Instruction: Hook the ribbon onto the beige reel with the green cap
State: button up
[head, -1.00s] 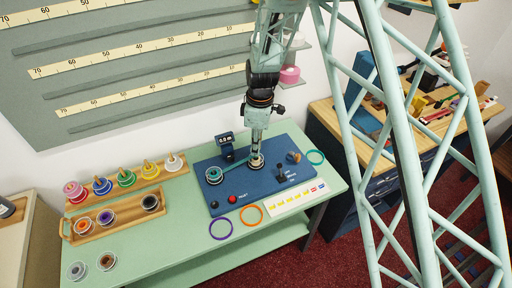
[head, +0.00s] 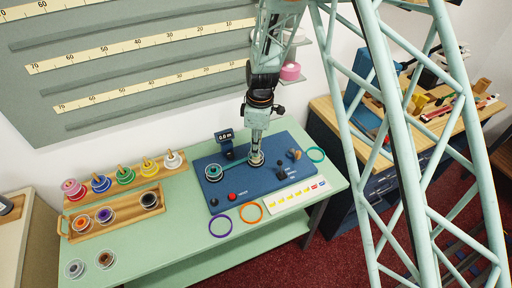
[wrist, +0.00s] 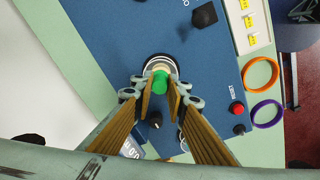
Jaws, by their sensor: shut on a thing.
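My gripper (wrist: 160,88) points down at the right end of the ribbon and is shut on it; its brown-padded fingers stand on both sides of a green piece. The teal ribbon (head: 237,164) runs from the teal reel (head: 213,173) to my gripper (head: 256,160) in the head view. The green cap (wrist: 160,70) shows at the fingertips in the wrist view, over the pale, dark-ringed rim of the beige reel (wrist: 148,63). The fingers hide much of the reel. I cannot tell whether the ribbon's end touches the reel.
The blue board carries a small display (head: 224,137), a red button (head: 232,197) and a dark knob (head: 279,171). Purple (head: 220,226) and orange (head: 251,212) rings lie in front. Wooden racks of reels (head: 127,188) stand left.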

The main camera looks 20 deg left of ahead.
jog(key=shift+f, duration=0.15)
jog(key=o, duration=0.9)
dwell(0.4)
jog(key=shift+r+p, duration=0.9)
jog(key=shift+r, duration=2.65)
